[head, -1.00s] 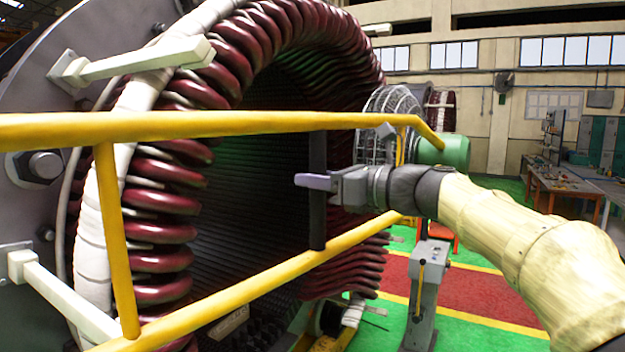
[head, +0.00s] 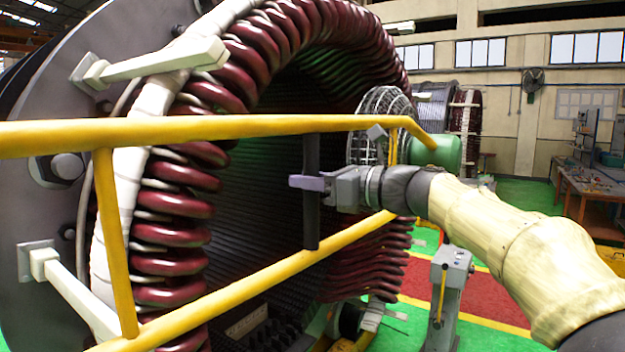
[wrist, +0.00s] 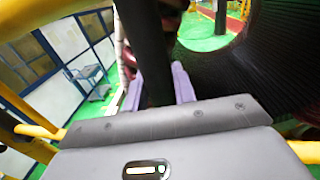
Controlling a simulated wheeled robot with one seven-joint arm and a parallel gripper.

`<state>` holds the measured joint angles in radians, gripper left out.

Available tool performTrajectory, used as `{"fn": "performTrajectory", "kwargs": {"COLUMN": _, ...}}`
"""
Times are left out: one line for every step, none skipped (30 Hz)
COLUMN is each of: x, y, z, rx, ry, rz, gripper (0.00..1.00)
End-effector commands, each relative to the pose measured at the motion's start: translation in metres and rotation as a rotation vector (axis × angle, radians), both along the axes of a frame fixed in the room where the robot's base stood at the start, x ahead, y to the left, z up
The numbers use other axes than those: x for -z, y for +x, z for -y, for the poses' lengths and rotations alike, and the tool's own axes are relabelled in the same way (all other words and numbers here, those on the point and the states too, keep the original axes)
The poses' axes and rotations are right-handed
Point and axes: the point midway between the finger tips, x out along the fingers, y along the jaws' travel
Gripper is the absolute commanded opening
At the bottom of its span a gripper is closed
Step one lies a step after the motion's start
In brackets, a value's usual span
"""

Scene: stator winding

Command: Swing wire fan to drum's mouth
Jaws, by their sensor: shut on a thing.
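The wire fan (head: 385,112) is a round wire cage with a green motor (head: 436,152) behind it. It appears in front of the right edge of the drum (head: 240,190), whose dark, ribbed mouth is ringed by maroon coils. A yellow tube frame (head: 200,129) runs across the head view and reaches the fan's motor. My gripper (head: 309,184) is shut on a dark upright bar (head: 311,225) between the frame's tubes. In the wrist view the bar (wrist: 148,40) stands between my lilac fingers, with the ribbed bore (wrist: 265,70) to the right.
White brackets (head: 150,62) stick out from the drum's grey end plate at the left. A grey post (head: 447,285) stands on the floor below my arm. A workbench (head: 590,188) is at the far right.

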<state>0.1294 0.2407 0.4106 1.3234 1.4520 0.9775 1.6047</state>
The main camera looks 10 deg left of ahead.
Motion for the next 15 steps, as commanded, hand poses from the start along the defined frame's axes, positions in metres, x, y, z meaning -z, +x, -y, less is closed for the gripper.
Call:
{"fn": "performTrajectory", "kwargs": {"x": -0.0062, "y": -0.0005, "z": -0.001, "rx": 0.003, "ry": 0.012, "rz": 0.005, "gripper": 0.29}}
{"fn": "performTrajectory", "kwargs": {"x": -0.0063, "y": -0.0004, "z": -0.0011, "rx": 0.003, "ry": 0.012, "rz": 0.004, "gripper": 0.35}}
{"fn": "performTrajectory", "kwargs": {"x": -0.006, "y": -0.0005, "z": -0.0009, "rx": 0.003, "ry": 0.011, "rz": 0.004, "gripper": 0.43}}
{"fn": "performTrajectory", "kwargs": {"x": -0.0057, "y": -0.0003, "z": -0.0006, "rx": 0.003, "ry": 0.01, "rz": 0.004, "gripper": 0.48}}
{"fn": "performTrajectory", "kwargs": {"x": -0.0054, "y": 0.0, "z": -0.0002, "rx": 0.004, "ry": 0.01, "rz": 0.004, "gripper": 0.48}}
{"fn": "performTrajectory", "kwargs": {"x": -0.0049, "y": 0.0002, "z": 0.0005, "rx": 0.005, "ry": 0.009, "rz": 0.003, "gripper": 0.48}}
{"fn": "performTrajectory", "kwargs": {"x": -0.0047, "y": 0.0004, "z": 0.0009, "rx": 0.005, "ry": 0.009, "rz": 0.003, "gripper": 0.48}}
{"fn": "performTrajectory", "kwargs": {"x": -0.0045, "y": 0.0006, "z": 0.0014, "rx": 0.006, "ry": 0.009, "rz": 0.003, "gripper": 0.48}}
{"fn": "performTrajectory", "kwargs": {"x": -0.0042, "y": 0.0008, "z": 0.0017, "rx": 0.006, "ry": 0.008, "rz": 0.003, "gripper": 0.48}}
{"fn": "performTrajectory", "kwargs": {"x": -0.004, "y": 0.0008, "z": 0.002, "rx": 0.006, "ry": 0.008, "rz": 0.003, "gripper": 0.48}}
{"fn": "performTrajectory", "kwargs": {"x": -0.0039, "y": 0.0009, "z": 0.0023, "rx": 0.007, "ry": 0.008, "rz": 0.003, "gripper": 0.48}}
{"fn": "performTrajectory", "kwargs": {"x": -0.0036, "y": 0.0009, "z": 0.0027, "rx": 0.007, "ry": 0.007, "rz": 0.002, "gripper": 0.48}}
{"fn": "performTrajectory", "kwargs": {"x": -0.0032, "y": 0.0008, "z": 0.0033, "rx": 0.007, "ry": 0.007, "rz": 0.002, "gripper": 0.48}}
{"fn": "performTrajectory", "kwargs": {"x": -0.0029, "y": 0.0005, "z": 0.0043, "rx": 0.007, "ry": 0.007, "rz": 0.002, "gripper": 0.48}}
{"fn": "performTrajectory", "kwargs": {"x": -0.0023, "y": -0.0001, "z": 0.0061, "rx": 0.007, "ry": 0.007, "rz": 0.002, "gripper": 0.48}}
